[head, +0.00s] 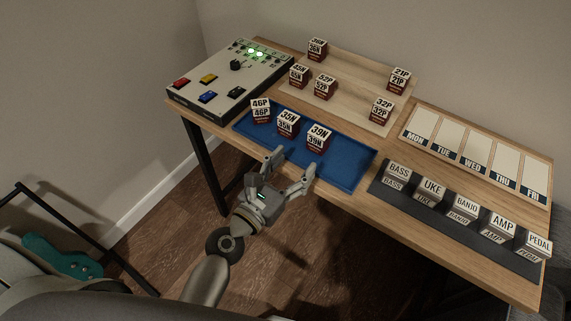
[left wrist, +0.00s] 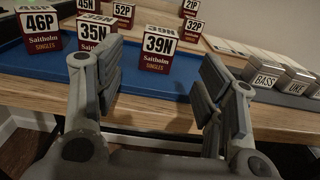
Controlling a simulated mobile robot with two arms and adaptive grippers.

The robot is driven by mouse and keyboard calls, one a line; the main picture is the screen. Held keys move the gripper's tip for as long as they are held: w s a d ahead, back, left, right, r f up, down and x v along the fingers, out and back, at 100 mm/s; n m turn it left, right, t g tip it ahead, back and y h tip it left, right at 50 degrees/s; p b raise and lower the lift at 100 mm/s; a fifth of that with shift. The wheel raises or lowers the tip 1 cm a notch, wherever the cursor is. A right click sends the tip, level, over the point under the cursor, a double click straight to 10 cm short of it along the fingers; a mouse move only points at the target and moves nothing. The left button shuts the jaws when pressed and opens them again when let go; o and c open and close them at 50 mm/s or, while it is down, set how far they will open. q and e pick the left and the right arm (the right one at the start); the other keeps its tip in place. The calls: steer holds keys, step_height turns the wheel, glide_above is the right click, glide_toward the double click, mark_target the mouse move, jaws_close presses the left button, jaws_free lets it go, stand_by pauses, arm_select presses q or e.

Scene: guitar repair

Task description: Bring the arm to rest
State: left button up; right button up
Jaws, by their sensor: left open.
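My left gripper (head: 291,172) is open and empty at the front edge of the blue mat (head: 346,167). In the left wrist view its two fingers (left wrist: 158,85) stand wide apart, with the 39N box (left wrist: 158,50) beyond them and apart from them. The 39N box (head: 318,138) stands upright on the mat, beside the 35N box (head: 287,123) and the 46P box (head: 261,111). My left arm reaches up from the bottom of the head view. My right gripper is not in view.
A control panel (head: 222,81) with coloured buttons stands at the left. A wooden tray (head: 345,88) holds several boxes at the back. At the right lie a weekday board (head: 478,149) and a dark strip (head: 441,213) with labelled blocks. Open floor shows before the table.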

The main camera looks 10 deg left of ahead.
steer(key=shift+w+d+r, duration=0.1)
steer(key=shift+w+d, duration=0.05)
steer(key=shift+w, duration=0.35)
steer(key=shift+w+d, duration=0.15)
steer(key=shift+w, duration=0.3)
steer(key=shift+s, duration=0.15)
